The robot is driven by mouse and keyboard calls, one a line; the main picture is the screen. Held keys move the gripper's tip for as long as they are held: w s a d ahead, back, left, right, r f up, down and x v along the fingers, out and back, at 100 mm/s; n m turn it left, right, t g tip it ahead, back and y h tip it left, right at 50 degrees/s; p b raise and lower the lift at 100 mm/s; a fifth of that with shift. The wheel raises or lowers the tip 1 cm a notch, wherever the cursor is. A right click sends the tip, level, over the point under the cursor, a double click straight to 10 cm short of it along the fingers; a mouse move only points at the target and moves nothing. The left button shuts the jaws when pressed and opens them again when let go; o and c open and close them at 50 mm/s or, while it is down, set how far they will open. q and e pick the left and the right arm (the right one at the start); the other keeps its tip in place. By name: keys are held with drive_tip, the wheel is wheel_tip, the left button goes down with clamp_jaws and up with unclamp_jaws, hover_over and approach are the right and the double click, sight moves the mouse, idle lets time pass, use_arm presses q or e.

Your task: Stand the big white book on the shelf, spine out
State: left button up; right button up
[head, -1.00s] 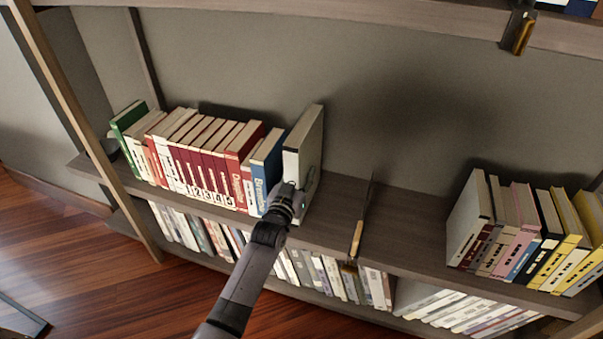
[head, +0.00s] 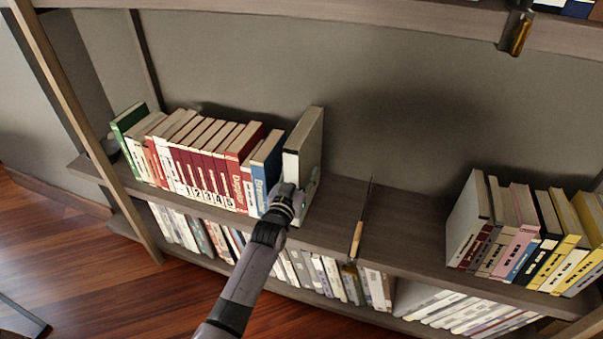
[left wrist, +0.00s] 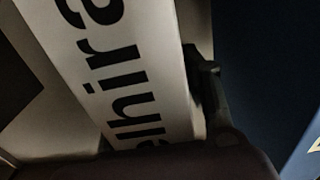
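The big white book (head: 303,150) stands nearly upright on the middle shelf, just right of the blue book (head: 266,165). Its white spine with large black letters (left wrist: 115,60) fills much of the left wrist view. My left gripper (head: 298,196) is at the lower spine, with fingers on both sides of the book, and appears shut on it. One dark finger (left wrist: 206,92) shows between the spine and the blue book (left wrist: 265,60). The book's lower front is partly hidden by the gripper. My right gripper is not in view.
A row of red, white and green books (head: 190,165) stands to the left. Another shelf (head: 330,20) runs above.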

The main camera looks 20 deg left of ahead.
use_arm(q)
drive_tip(key=shift+o, duration=1)
drive_tip(key=shift+f, duration=0.25)
drive_tip(key=s, duration=1.2)
drive_tip(key=shift+a, duration=0.2)
